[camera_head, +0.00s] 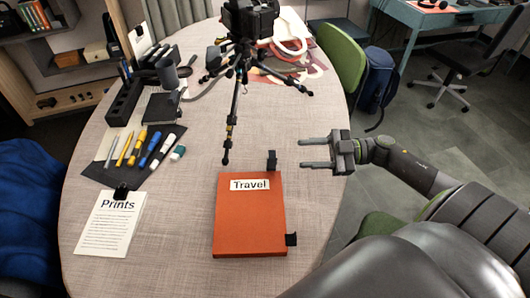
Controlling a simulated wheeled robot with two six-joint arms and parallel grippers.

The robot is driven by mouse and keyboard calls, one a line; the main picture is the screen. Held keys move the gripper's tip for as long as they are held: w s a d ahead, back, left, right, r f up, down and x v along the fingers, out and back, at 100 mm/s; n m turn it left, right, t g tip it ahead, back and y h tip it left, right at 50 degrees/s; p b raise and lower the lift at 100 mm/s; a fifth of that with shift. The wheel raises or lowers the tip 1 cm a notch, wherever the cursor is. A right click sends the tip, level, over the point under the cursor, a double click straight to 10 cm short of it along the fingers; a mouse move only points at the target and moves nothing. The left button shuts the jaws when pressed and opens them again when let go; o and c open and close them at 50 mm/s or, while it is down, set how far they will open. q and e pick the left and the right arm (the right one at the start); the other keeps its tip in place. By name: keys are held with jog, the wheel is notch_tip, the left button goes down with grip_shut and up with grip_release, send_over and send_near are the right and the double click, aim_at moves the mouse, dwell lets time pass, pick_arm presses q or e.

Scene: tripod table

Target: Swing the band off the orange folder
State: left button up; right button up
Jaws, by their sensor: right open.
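The orange folder (240,222) lies flat on the table, with a white label reading "Travel" near its top edge. A black piece (272,160) stands at its top right corner, and another black piece (291,239) sticks out at its lower right edge. These may be parts of the band; no strip shows across the cover. My right gripper (302,153) is open and empty, right of the upper black piece and apart from it, its fingers pointing left. My left gripper is not in view.
The table (180,265) is bare around the folder. A black tripod (228,135) stands just beyond the folder, one leg ending near its top edge. A "Prints" sheet (108,228) and several pens lie to the left.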

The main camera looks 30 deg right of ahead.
aim_at(272, 160)
jog(key=p+x, duration=0.1)
jog(key=x, duration=1)
jog(key=shift+w+a, duration=0.2)
jog(key=c, duration=0.7)
